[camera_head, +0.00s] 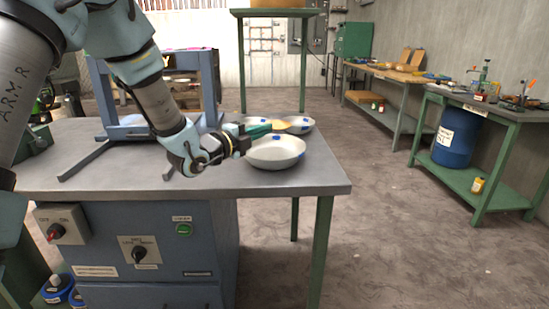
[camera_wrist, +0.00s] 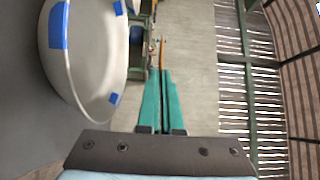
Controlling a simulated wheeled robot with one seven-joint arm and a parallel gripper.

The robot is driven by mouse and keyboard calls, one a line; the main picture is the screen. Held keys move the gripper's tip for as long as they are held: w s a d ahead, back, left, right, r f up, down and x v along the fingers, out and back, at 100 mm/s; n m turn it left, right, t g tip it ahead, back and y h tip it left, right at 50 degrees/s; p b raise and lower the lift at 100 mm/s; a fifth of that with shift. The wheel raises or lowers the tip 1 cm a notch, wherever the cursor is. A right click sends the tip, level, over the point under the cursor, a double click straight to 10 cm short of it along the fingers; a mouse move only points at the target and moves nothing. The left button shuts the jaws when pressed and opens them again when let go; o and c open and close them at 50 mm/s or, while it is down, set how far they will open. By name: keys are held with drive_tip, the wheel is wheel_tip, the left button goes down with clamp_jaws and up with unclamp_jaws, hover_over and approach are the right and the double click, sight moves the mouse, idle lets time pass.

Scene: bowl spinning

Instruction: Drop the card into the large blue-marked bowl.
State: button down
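A white bowl with blue marks (camera_head: 275,153) sits on the grey table, nearest me and looking the larger. A second white bowl with blue marks (camera_head: 301,125) sits behind it to the right. My gripper (camera_head: 268,127) reaches over the back of the near bowl. Its green fingers are close together on a thin yellow-orange card (camera_head: 281,125). The card shows edge-on between the fingertips in the wrist view (camera_wrist: 163,53). In that view a blue-marked bowl (camera_wrist: 85,75) lies left of my fingers (camera_wrist: 162,78); the card is apart from it.
The grey table (camera_head: 310,178) ends just right of the bowls. A blue frame (camera_head: 208,85) stands on it behind my arm. A tall green table (camera_head: 275,13) stands farther back. Benches with a blue drum (camera_head: 456,137) line the right wall. Open floor lies between.

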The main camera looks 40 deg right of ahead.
drive_tip(key=shift+f, duration=0.5)
drive_tip(key=c, duration=1)
unclamp_jaws()
drive_tip(key=s+a+b, duration=0.1)
drive_tip(key=a+b, duration=0.1)
drive_tip(key=a, duration=0.8)
drive_tip(key=shift+a, duration=0.4)
drive_tip(key=shift+s, duration=0.1)
